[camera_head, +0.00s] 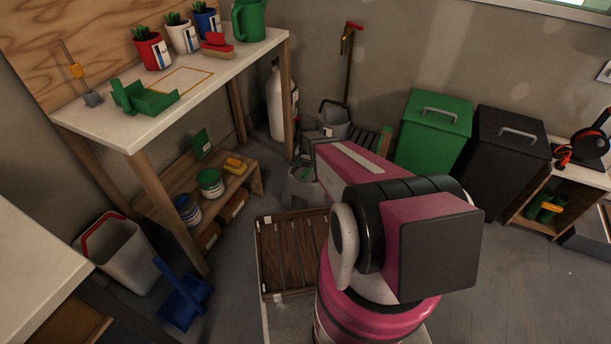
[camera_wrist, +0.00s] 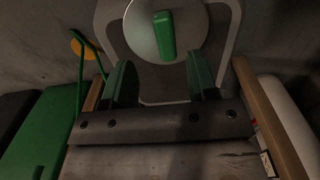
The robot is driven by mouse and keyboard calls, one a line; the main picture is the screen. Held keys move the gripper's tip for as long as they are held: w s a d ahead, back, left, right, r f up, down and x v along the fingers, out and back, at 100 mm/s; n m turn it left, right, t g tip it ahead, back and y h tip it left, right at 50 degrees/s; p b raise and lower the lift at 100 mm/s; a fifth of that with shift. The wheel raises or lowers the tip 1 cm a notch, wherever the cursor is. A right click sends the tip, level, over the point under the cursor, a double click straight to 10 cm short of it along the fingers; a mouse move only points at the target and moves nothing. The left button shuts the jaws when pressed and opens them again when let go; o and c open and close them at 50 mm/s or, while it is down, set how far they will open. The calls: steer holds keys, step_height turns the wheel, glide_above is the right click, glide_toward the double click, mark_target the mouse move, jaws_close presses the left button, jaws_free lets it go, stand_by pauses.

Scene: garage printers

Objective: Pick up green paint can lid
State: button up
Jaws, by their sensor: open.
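A round grey lid with a raised green bar across it (camera_wrist: 140,38) shows at the top of the wrist view. It lies in or over a grey container (camera_wrist: 108,20) whose pale rim surrounds it. My gripper (camera_wrist: 161,82) is open and empty, with its two dark green fingers apart and pointing toward the lid. The lid appears a little beyond the fingertips, and I see no contact. My arm hides the gripper there.
A paint can with a green top (camera_head: 210,182) stands on the low wooden shelf (camera_head: 165,185) at left. A slatted wooden crate (camera_head: 291,252) lies before my arm. A green bin (camera_head: 433,130) and a black bin (camera_head: 510,145) stand at right. Open floor shows at lower right.

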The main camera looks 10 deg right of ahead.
mark_target(305, 171)
steer(key=f, duration=0.4)
steer(key=shift+w+a+f, duration=0.1)
steer(key=shift+w+a, duration=0.2)
steer(key=shift+f, duration=0.45)
jaws_close()
steer(key=shift+r, duration=0.15)
